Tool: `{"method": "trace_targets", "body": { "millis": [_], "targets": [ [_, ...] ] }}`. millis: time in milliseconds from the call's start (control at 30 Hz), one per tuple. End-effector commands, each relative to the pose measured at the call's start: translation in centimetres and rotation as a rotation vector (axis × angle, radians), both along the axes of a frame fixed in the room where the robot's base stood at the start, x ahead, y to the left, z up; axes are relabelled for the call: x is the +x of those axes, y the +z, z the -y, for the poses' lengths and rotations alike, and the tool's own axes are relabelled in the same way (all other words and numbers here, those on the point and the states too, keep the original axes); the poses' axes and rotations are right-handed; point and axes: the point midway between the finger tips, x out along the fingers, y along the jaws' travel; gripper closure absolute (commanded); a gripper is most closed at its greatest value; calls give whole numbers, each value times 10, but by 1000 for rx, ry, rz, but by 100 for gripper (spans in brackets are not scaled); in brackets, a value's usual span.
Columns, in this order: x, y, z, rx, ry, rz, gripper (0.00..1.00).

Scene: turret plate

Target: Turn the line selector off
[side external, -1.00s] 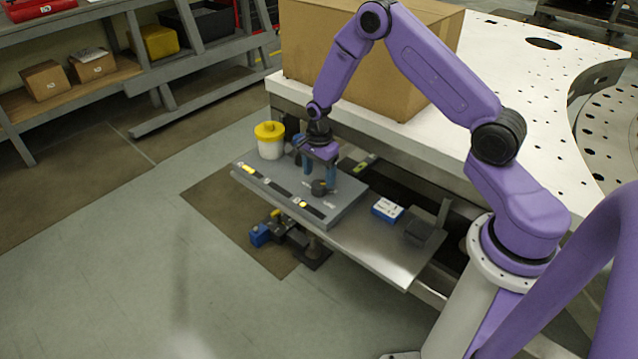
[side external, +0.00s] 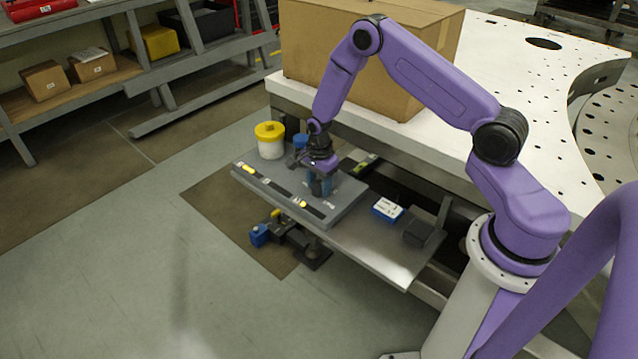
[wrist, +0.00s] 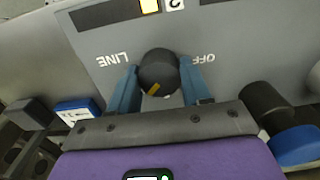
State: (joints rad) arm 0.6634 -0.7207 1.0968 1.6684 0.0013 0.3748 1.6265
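The line selector is a round dark knob (wrist: 158,72) on a grey panel (side external: 348,203). In the wrist view its yellow mark lies on the lower edge, slightly left of centre. The word LINE (wrist: 113,60) is printed to its left and OFF (wrist: 204,59) to its right, both upside down. My gripper (wrist: 160,80) straddles the knob, with one blue finger close against each side. I cannot tell whether the fingers press on it. In the side view my gripper (side external: 320,188) is down at the panel and hides most of the knob.
A white jar with a yellow lid (side external: 269,141) stands behind the panel's left end. A blue-and-white box (side external: 387,210) and a dark block (side external: 418,233) sit on the shelf to the right. A large cardboard box (side external: 400,50) is on the white table behind my arm.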

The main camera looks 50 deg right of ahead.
Motion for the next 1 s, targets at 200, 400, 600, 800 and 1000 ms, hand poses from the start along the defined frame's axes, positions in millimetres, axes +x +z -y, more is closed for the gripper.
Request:
{"method": "trace_targets", "body": {
  "millis": [200, 400, 600, 800, 1000],
  "targets": [
    [0, 0, -1, 0, 30, 1, 82],
    [0, 0, 0, 0, 126, -2, 82],
    [0, 1, 0, 0, 289, -2, 82],
    [0, 1, 0, -1, 479, -1, 82],
    [0, 1, 0, -1, 668, -2, 82]
  ]
}}
